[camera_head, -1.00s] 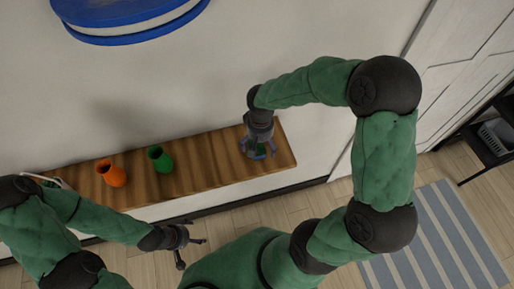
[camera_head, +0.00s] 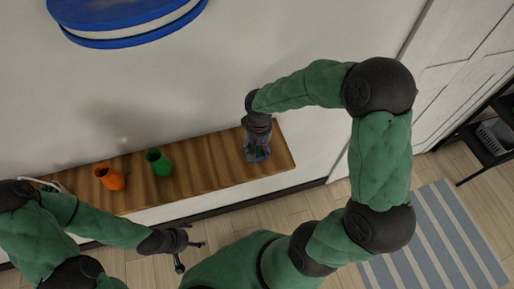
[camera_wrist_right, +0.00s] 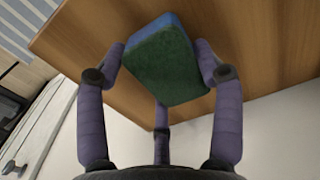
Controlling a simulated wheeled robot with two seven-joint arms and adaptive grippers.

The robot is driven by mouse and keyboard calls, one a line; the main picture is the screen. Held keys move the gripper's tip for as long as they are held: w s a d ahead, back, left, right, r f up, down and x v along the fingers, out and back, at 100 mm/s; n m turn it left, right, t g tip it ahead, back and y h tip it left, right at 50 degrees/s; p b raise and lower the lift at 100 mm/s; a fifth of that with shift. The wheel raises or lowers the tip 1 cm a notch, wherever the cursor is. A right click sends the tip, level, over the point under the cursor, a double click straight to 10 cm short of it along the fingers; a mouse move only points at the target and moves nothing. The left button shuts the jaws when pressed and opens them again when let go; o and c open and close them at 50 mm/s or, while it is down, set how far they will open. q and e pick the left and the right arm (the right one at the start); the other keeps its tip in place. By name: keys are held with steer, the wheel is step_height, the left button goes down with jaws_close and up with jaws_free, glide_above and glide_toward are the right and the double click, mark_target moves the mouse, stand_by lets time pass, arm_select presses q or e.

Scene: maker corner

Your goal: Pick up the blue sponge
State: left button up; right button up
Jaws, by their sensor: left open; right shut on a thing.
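The blue sponge (camera_wrist_right: 163,62) shows in the right wrist view as a block with a blue edge and a dark green face. My right gripper (camera_wrist_right: 160,75) is shut on it, with purple-grey fingers around its sides. In the head view, the right gripper (camera_head: 257,150) is over the right end of the wooden shelf, and only a small part of the sponge shows between its fingers. I cannot tell whether the sponge still touches the shelf. My left gripper (camera_head: 187,246) is open and empty, in front of the shelf at the lower left.
The wooden shelf (camera_head: 215,175) runs along the white wall. An orange vase (camera_head: 110,177) and a green vase (camera_head: 159,162) stand on its left half. A white item (camera_head: 42,183) lies at its far left. The shelf between green vase and right gripper is clear.

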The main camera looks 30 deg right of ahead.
steer(key=shift+r, duration=0.45)
step_height(320, 180, up, 2)
steer(key=shift+r, duration=0.1)
steer(key=s+a+r+p, duration=0.1)
steer(key=s+a+r, duration=0.6)
steer(key=a+r, duration=0.3)
steer(key=shift+a+p, duration=0.35)
steer(key=shift+a, duration=0.65)
steer(key=shift+s, duration=0.1)
steer(key=c, duration=0.4)
steer(key=shift+o, duration=0.2)
steer(key=shift+f, duration=0.15)
